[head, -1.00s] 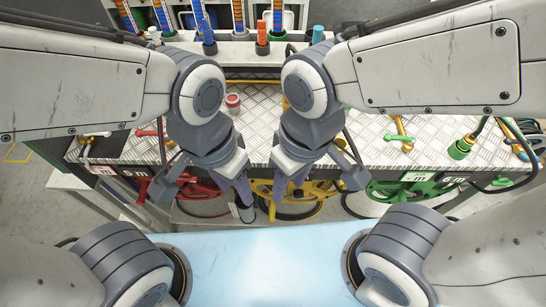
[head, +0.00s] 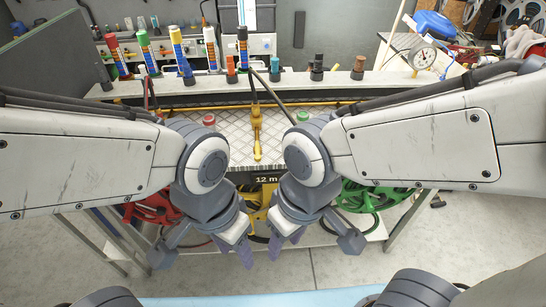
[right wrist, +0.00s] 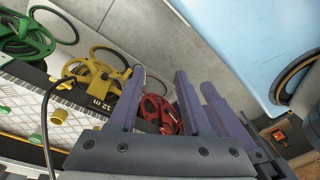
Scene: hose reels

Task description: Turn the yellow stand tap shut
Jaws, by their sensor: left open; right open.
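The yellow stand tap (head: 257,138) stands on the chequered metal top of the bench, in the middle of the head view between my two arms. Its yellow body and lever run nearly up and down in the picture; I cannot tell how far it is turned. My left gripper (head: 205,247) is open and empty, nearer to me than the tap and to its left. My right gripper (head: 313,243) is open and empty, nearer and to the right. Its fingers also show in the right wrist view (right wrist: 165,105), with nothing between them. Neither gripper touches the tap.
Below the bench top hang a red reel (head: 155,208), a yellow reel (head: 258,208) and a green reel (head: 372,200). A red cap (head: 209,120) and a green cap (head: 302,116) flank the tap. Coloured bottle-like columns line the back shelf (head: 330,82). Dark hoses rise nearby.

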